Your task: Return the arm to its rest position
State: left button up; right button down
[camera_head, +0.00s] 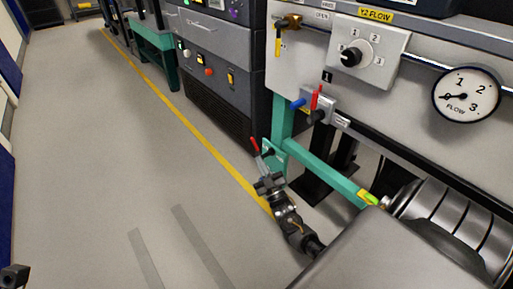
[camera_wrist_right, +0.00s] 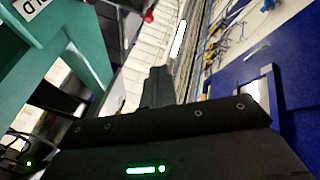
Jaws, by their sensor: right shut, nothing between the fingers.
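My right arm reaches in from the lower right of the head view. Its gripper (camera_head: 268,184) is over the floor beside the green frame, with its fingers together and nothing held. In the right wrist view the closed fingers (camera_wrist_right: 158,88) stand up past the dark gripper body. A small dark part at the lower left corner of the head view looks like the tip of my left gripper (camera_head: 14,277); its jaws cannot be made out.
A green frame (camera_head: 330,172) carries a panel with a Y2 FLOW knob (camera_head: 352,56), a flow gauge (camera_head: 467,94) and a red-handled valve (camera_head: 316,103). A red lever (camera_head: 255,146) shows just above the right gripper. Dark cabinets (camera_head: 215,75) stand behind. Open floor (camera_head: 110,130) lies left.

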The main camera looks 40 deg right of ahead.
jog(key=shift+v, duration=2.3)
